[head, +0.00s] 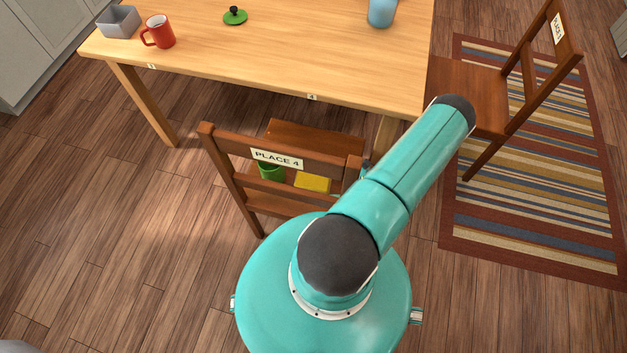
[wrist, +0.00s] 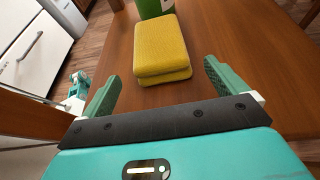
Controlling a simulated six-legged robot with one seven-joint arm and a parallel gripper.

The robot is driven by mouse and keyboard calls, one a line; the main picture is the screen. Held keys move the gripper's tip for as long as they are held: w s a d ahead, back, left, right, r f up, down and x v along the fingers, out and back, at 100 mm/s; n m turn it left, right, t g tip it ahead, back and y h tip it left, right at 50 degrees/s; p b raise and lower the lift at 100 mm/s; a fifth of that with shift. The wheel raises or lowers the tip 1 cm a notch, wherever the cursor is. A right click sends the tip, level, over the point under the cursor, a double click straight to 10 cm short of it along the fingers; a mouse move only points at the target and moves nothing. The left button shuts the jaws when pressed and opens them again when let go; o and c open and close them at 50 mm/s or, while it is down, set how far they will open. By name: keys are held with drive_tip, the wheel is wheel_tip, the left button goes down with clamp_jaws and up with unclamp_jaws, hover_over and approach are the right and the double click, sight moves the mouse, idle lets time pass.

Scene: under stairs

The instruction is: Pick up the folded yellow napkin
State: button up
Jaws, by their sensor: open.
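The folded yellow napkin (head: 312,183) lies on the seat of the chair labelled PLACE 4, seen through the chair's back in the head view. In the wrist view the napkin (wrist: 161,47) is a thick folded block on the brown wooden seat, just beyond my fingertips. My gripper (wrist: 161,80) is open and empty, with one teal finger to each side of the napkin's near end. The fingers look short of the napkin; I cannot tell their height over the seat. In the head view my gripper is hidden behind the chair and my arm.
A green cup (head: 271,171) stands on the seat close to the napkin. The PLACE 4 chair's back (head: 262,143) rises on the near side. The table (head: 270,55) is beyond, with a red mug (head: 160,32). Another chair (head: 470,88) stands to the right on a striped rug (head: 545,215).

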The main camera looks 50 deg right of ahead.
sight(322, 181)
drive_tip(key=x, duration=0.6)
drive_tip(key=shift+w+f, duration=0.15)
drive_tip(key=shift+w, duration=0.2)
drive_tip(key=shift+c, duration=0.5)
drive_tip(key=c, duration=1)
